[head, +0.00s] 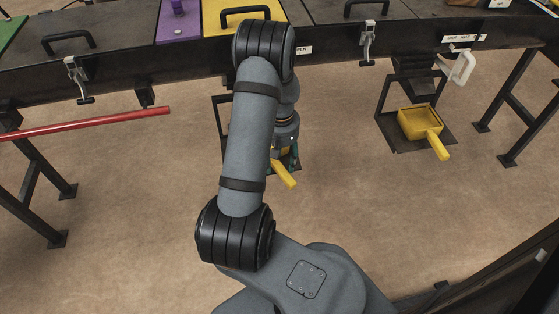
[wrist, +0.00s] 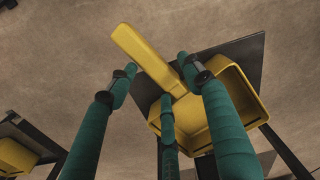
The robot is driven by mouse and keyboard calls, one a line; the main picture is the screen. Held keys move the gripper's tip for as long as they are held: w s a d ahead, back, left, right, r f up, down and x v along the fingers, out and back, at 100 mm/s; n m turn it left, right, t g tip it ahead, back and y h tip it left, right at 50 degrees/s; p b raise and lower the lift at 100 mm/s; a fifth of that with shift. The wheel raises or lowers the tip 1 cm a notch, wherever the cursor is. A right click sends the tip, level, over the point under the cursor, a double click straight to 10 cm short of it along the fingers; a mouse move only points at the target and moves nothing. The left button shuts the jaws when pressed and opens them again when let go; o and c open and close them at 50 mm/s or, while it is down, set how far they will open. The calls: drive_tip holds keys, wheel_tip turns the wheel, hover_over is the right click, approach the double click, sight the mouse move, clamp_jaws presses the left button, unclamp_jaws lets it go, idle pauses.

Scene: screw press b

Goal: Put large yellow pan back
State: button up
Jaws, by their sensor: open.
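One yellow pan (wrist: 238,88) rests on a dark plate, with its handle (wrist: 140,48) pointing to the upper left in the wrist view. My gripper (wrist: 160,78) is open, its teal fingers spread on both sides of the handle near the pan's rim. I cannot tell whether any finger touches it. In the head view my arm hides most of this pan, and its handle (head: 284,173) shows below my wrist. A second yellow pan (head: 420,123) sits on a dark stand at the right. I cannot tell which pan is the large one.
A dark workbench (head: 330,42) with latches runs across the back. A red bar (head: 90,124) sticks out at the left. A white handle (head: 462,68) hangs above the right pan. Black bench legs stand at both sides. The brown floor in front is mostly clear.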

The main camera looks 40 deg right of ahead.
wheel_tip(320, 180, up, 12)
drive_tip(key=p, duration=0.2)
drive_tip(key=shift+s, duration=0.15)
